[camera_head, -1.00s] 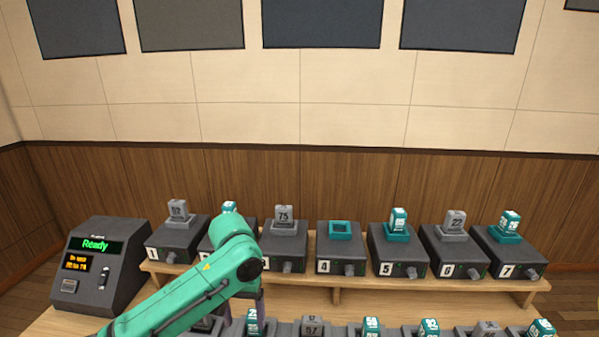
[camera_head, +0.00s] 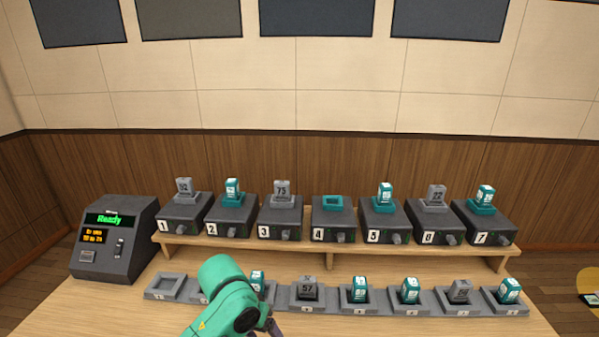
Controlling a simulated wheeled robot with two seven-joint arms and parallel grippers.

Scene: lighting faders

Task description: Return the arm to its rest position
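My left arm (camera_head: 222,290), teal with dark joints, comes in at the bottom, left of centre. Dark parts at its end (camera_head: 270,327), which may belong to my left gripper, show at the bottom edge; no fingertips can be made out, so its opening and any load are hidden. The arm covers part of the front row of trays. My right gripper is not in view.
Numbered dark boxes stand on a wooden shelf (camera_head: 385,250), most holding a grey or teal block; box 4 (camera_head: 332,220) has an empty teal socket. In front, the leftmost tray (camera_head: 166,286) is empty; others hold blocks. A console (camera_head: 118,240) reading "Ready" stands left.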

